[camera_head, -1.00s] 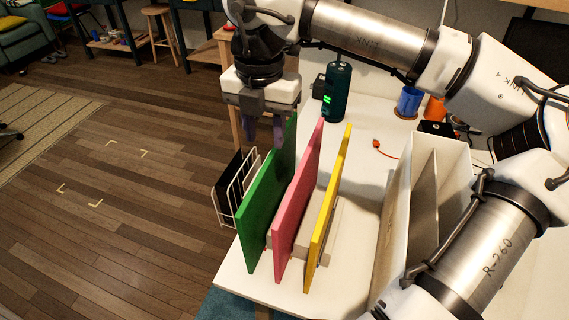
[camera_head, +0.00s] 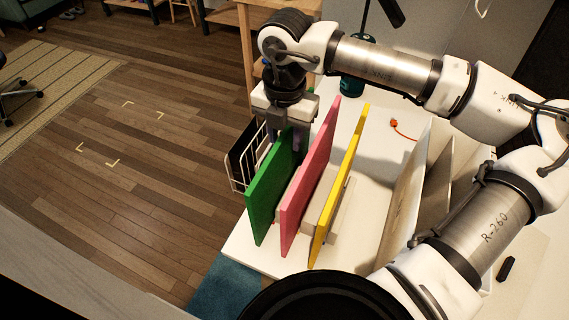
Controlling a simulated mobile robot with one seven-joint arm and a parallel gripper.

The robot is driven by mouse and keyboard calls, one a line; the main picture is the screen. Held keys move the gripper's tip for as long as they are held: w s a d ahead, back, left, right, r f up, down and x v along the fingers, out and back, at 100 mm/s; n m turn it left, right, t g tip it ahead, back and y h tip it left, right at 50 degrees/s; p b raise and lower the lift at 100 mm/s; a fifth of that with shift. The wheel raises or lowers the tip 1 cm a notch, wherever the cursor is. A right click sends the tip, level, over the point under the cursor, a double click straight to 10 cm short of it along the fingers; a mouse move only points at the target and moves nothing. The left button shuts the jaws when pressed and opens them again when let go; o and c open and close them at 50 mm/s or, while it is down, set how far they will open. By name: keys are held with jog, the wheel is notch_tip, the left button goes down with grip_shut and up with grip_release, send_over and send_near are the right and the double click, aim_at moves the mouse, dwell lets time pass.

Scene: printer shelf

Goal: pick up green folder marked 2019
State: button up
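The green folder (camera_head: 270,188) stands upright on the white table, leftmost of three folders. No 2019 marking is readable on it from here. My gripper (camera_head: 289,145) points down at the folder's far upper edge. One finger shows on the right side of the green folder, between it and the pink folder (camera_head: 308,185). The other finger is mostly hidden, and the gripper covers the folder's far top corner. I cannot tell whether the fingers are closed on the folder.
A yellow folder (camera_head: 337,190) stands right of the pink one. A white wire rack (camera_head: 240,172) with a dark item is close on the left. A white divided file holder (camera_head: 408,190) stands to the right. A dark green cylinder (camera_head: 352,86) stands behind.

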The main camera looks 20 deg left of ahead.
jog(key=p, duration=0.1)
send_over(285, 168)
jog(key=w, duration=0.1)
jog(key=f, duration=0.4)
jog(key=shift+a, duration=0.3)
grip_shut()
